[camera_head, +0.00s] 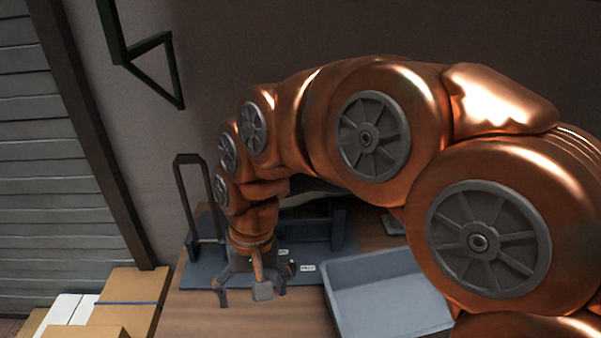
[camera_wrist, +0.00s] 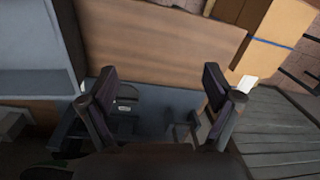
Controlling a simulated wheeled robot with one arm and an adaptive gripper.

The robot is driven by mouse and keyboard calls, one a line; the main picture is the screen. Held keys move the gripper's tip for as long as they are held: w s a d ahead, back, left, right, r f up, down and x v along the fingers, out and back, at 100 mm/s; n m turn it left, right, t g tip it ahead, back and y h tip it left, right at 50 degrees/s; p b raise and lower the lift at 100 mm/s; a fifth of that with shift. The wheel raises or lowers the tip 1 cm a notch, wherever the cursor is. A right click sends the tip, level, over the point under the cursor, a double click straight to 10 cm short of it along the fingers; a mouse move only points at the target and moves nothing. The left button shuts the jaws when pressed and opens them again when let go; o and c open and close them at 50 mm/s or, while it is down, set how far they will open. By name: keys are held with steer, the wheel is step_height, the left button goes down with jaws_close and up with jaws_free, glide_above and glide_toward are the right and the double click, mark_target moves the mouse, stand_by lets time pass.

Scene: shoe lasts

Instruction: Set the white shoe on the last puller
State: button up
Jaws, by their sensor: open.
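My gripper (camera_head: 251,290) points down in front of the blue-grey fixture, with its fingers spread. In the wrist view its two dark fingers (camera_wrist: 160,90) stand wide apart, and I see nothing held between them. The fixture, which looks like the last puller, has a flat blue-grey base (camera_head: 205,275) with small white labels, dark uprights and a tall dark loop handle (camera_head: 190,162) at the left. Its base also shows between the fingers in the wrist view (camera_wrist: 155,110). My arm hides part of it. I cannot make out the white shoe in either view.
A grey open tray (camera_head: 388,268) stands on the brown table (camera_head: 190,311) to the right of the gripper; the visible part of its floor looks empty. Cardboard boxes (camera_head: 128,298) and white items (camera_head: 70,309) are at the lower left. A dark green bracket (camera_head: 150,45) is on the wall.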

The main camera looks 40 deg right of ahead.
steer(key=w+d+r+m+t+y, duration=0.1)
steer(key=w+d+m, duration=0.15)
steer(key=w, duration=0.25)
steer(key=w+d+r+m+t, duration=0.1)
steer(key=w+d+m, duration=0.1)
steer(key=w+m, duration=0.15)
steer(key=m+t+b, duration=0.3)
steer(key=m+t, duration=0.1)
steer(key=m, duration=0.8)
glide_toward(292, 184)
steer(key=x, duration=0.5)
steer(key=shift+d, duration=0.1)
steer(key=shift+p+x, duration=1.4)
steer(key=shift+x, duration=2.4)
